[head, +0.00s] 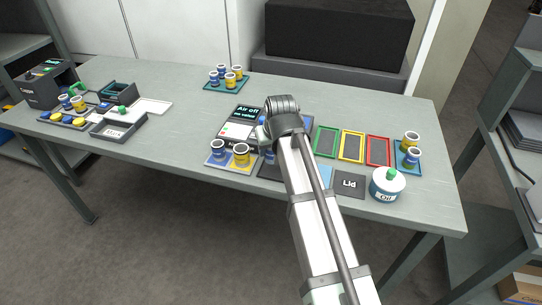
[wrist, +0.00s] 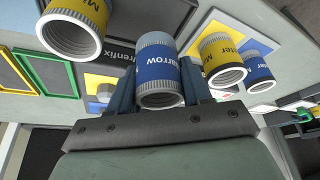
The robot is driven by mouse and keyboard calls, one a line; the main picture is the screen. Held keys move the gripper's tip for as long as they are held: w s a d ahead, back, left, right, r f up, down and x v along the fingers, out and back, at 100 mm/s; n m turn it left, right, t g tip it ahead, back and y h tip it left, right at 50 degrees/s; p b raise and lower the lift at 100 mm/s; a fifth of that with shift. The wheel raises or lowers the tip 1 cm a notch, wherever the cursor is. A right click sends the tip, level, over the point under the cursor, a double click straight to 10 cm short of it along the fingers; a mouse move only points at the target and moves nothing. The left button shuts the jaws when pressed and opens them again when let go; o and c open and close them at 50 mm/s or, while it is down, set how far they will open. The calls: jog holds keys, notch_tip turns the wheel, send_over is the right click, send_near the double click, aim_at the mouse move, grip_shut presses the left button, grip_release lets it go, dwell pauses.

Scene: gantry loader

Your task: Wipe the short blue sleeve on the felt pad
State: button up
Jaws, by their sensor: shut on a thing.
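A dark flat mat (head: 268,171) lies partly under my arm, and a black square marked with white letters (head: 349,186) lies to the right. I cannot tell which of these is the felt pad, or whether the sleeve touches anything.
A blue sleeve (head: 218,150) and yellow sleeve (head: 240,155) stand left of my gripper. Green (head: 326,142), yellow (head: 351,146) and red (head: 378,150) frames lie right, with an oil pot (head: 387,184) near the front edge. More sleeves stand behind (head: 232,78).

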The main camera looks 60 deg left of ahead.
notch_tip(320, 180, up, 5)
jog(key=w+d+f, duration=0.1)
jog(key=w+d, duration=0.2)
jog(key=d, duration=0.1)
jog(key=w+d+f, duration=0.1)
jog(key=w+d, duration=0.2)
jog(key=d, duration=0.1)
jog(key=w+d+f, duration=0.1)
jog(key=w+d, duration=0.3)
jog(key=shift+f, duration=2.55)
jog(key=shift+f, duration=0.3)
jog(key=shift+a, duration=0.1)
